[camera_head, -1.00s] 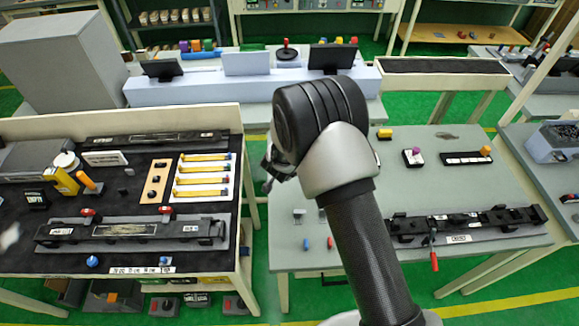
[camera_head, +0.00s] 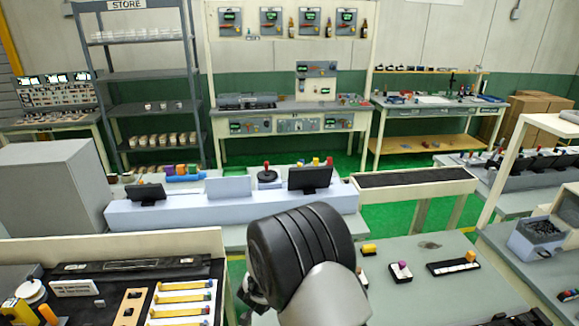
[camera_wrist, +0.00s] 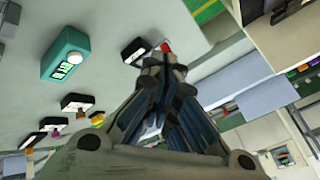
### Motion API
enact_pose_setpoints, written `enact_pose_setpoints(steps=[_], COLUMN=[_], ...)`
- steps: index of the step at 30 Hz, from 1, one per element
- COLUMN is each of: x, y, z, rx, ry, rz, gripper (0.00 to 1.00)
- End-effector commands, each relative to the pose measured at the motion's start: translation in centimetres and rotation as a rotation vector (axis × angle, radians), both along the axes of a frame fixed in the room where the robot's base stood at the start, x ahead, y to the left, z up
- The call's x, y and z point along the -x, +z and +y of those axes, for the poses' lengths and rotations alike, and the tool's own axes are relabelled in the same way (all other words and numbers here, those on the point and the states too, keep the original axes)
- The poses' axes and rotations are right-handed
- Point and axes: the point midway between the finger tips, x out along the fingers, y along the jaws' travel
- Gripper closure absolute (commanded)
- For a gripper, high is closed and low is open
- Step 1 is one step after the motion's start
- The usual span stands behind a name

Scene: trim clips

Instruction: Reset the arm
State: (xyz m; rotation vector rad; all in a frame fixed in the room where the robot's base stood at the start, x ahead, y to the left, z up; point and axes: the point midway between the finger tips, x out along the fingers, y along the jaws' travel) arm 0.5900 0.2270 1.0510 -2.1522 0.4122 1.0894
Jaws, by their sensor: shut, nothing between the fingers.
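My arm rises from the bottom of the head view, with its dark rounded joint in front of the gap between the two near tables. My gripper (camera_wrist: 160,75) shows in the wrist view with its fingers together and nothing held between them. In the head view only a small part of it (camera_head: 252,290) shows at the left of the joint; the rest is hidden. In the wrist view a teal box (camera_wrist: 66,53) with a small display sits on a pale grey surface, apart from the fingers.
The left table (camera_head: 190,243) holds a strip board with yellow strips (camera_head: 182,300). A pale blue console (camera_head: 230,208) with dark screens stands behind. Green floor shows between the benches.

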Motion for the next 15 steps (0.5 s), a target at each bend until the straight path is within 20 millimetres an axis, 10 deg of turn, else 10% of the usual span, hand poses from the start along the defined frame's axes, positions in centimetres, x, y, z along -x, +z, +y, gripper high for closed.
enact_pose_setpoints(steps=[8,15], x=[1.3,8.3], y=[10.2,17.8], z=[-1.6,-6.2], rx=[-0.064,-0.018], ry=[0.209,0.426], rz=[-0.016,-0.008], gripper=[1.00,1.00])
